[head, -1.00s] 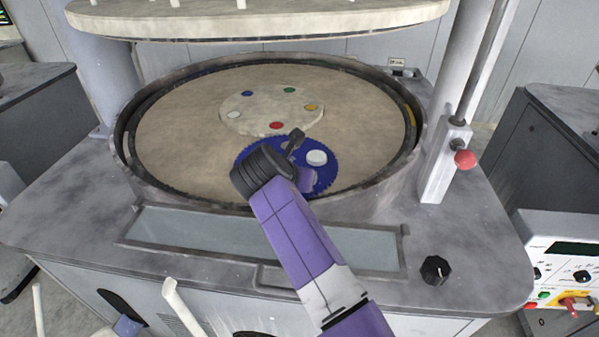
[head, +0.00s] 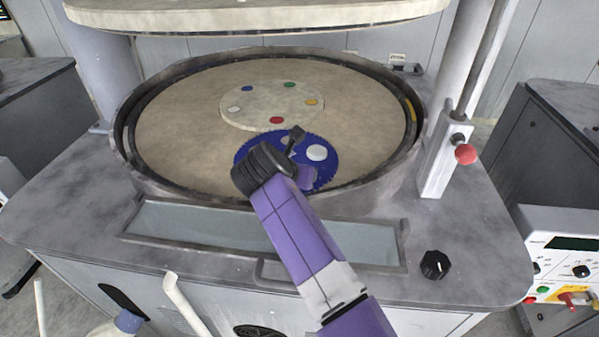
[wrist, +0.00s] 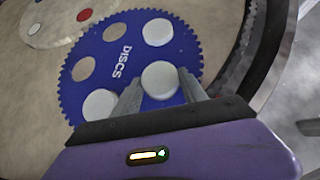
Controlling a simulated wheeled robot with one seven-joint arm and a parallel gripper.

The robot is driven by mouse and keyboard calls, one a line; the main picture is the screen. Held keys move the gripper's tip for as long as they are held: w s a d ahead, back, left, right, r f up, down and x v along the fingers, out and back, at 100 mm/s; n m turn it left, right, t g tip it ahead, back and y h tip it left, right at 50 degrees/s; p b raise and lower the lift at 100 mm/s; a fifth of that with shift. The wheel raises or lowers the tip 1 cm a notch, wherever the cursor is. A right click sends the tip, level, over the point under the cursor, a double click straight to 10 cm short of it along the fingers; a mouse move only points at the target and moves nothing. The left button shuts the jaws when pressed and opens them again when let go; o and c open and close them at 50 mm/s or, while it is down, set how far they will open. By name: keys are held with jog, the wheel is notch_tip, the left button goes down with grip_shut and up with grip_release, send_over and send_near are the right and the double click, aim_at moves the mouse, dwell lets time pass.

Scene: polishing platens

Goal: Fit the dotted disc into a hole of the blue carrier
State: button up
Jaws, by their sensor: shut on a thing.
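The blue carrier (head: 327,169) lies on the tan platen, a toothed round plate marked DISCS in the wrist view (wrist: 70,98). My gripper (wrist: 158,82) is shut on a pale disc (wrist: 160,79) over the carrier's near part. No dots are readable on this disc, and I cannot tell whether it is above the hole or seated in it. Two other white discs sit in the carrier, one at the far right (wrist: 157,31) and one at the near left (wrist: 98,105). Two holes show tan and empty, at the left (wrist: 84,69) and far left (wrist: 113,34). In the head view my wrist hides part of the carrier.
A pale round plate (head: 258,111) with several coloured spots lies on the platen (head: 180,130) behind the carrier. A raised dark rim (head: 122,150) encircles the platen. A large upper plate (head: 250,22) hangs overhead; a post with a red knob (head: 465,154) stands at right.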

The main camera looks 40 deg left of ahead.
jog(key=o, duration=1.4)
jog(key=shift+f, duration=0.15)
jog(key=shift+o, duration=0.3)
jog(key=shift+f, duration=0.1)
jog(key=shift+s, duration=0.1)
jog(key=shift+r+b+v, duration=0.2)
jog(key=shift+b+v, duration=0.35)
jog(key=shift+v, duration=3.4)
